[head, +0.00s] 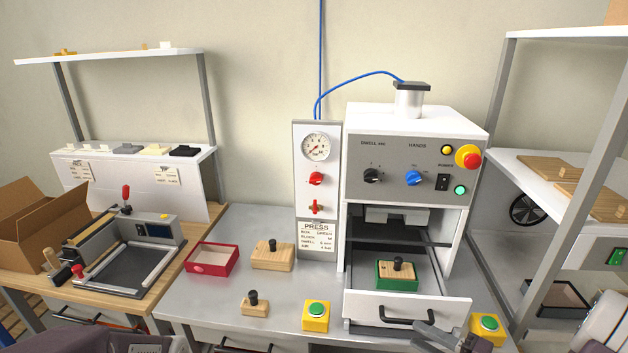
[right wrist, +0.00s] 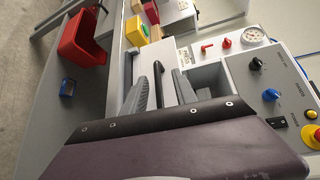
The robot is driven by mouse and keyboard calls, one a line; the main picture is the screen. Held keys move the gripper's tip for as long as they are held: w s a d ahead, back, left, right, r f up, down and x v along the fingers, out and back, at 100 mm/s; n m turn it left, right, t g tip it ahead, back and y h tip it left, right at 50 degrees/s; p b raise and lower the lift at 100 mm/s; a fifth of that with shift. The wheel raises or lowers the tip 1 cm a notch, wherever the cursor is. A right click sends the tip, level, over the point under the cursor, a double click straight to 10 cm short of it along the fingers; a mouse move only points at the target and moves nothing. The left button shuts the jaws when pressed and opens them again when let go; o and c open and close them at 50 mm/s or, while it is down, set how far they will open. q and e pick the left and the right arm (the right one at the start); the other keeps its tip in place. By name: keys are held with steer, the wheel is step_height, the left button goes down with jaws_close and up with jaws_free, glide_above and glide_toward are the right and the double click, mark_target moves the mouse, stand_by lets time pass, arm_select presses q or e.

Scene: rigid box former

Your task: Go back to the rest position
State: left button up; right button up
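My right gripper (head: 440,335) is at the lower right of the press drawer (head: 375,306), near its black handle (head: 407,315). In the right wrist view its two grey fingers (right wrist: 160,92) are apart, with the handle (right wrist: 158,75) showing in the gap between them; I cannot tell whether they touch it. The drawer is pulled out of the press (head: 415,125). In it sits a green box (head: 397,284) with a black-knobbed wooden block (head: 397,270). Only a small part of my left gripper (head: 148,347) shows at the bottom edge, its fingers unclear.
Two yellow button boxes with green tops (head: 316,318) (head: 486,328) flank the drawer. A red tray (head: 212,260), a wooden knobbed block (head: 272,258) and a smaller one (head: 255,307) lie on the grey bench. A red bin (right wrist: 83,45) shows in the right wrist view. A shelf post (head: 570,180) rises at right.

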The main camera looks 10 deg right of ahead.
steer(key=a+r+n+g+y, duration=0.4)
steer(key=a+n+g, duration=0.3)
steer(key=a, duration=0.6)
steer(key=s+a+f+n+g+h+p, duration=0.1)
steer(key=s+a+f+n+g+h, duration=0.3)
steer(key=s+a+n+g, duration=0.6)
steer(key=s+d+f+m+t+h, duration=0.2)
steer(key=s+d+h, duration=0.3)
steer(key=h, duration=0.2)
steer(key=w+d+f+m+t+h, duration=0.2)
steer(key=w+d+m+t+h, duration=0.1)
steer(key=w+d, duration=0.4)
steer(key=shift+m, duration=0.4)
